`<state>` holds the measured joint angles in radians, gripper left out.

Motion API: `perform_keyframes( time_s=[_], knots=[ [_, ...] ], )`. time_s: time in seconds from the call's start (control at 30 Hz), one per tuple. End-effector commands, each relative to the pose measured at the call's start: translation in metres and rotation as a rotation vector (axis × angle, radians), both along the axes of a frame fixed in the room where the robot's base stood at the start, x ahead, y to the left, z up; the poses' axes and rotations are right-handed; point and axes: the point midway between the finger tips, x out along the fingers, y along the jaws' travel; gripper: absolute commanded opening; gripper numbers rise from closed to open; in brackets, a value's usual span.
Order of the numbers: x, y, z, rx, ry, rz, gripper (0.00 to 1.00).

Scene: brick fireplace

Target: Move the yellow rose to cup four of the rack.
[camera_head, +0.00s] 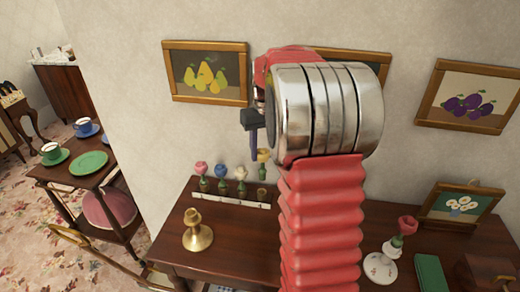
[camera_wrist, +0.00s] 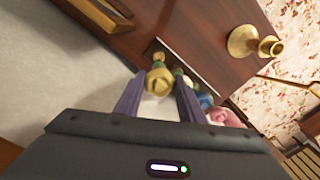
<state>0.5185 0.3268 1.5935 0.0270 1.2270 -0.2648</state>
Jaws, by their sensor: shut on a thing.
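My gripper (camera_head: 256,150) is shut on the yellow rose (camera_head: 263,157), whose bloom shows between the two fingers in the wrist view (camera_wrist: 158,80). The rose hangs upright above the rightmost cup (camera_head: 262,193) of the white rack (camera_head: 230,201), with its green stem pointing down. A small gap seems to show between stem and cup in the head view. A pink rose (camera_head: 201,169), a blue rose (camera_head: 221,171) and a white rose (camera_head: 241,172) stand in the other cups to the left.
The rack stands on a dark wooden table (camera_head: 225,240) against the wall. A brass candlestick (camera_head: 197,235) stands in front of it. A red rose (camera_head: 408,226) in a white vase (camera_head: 380,267), a green book (camera_head: 432,275) and a framed flower picture (camera_head: 460,206) are at the right.

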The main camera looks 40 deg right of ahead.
Motion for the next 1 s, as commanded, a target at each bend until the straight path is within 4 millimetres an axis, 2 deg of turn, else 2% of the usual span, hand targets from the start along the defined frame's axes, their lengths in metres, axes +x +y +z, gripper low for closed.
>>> perform_keyframes(
  time_s=[0.6, 1.0],
  knots=[
    [0.002, 0.004, -0.042, 0.001, 0.001, 0.007, 0.20],
    [0.002, 0.004, -0.050, 0.000, 0.000, 0.009, 0.20]
  ],
)
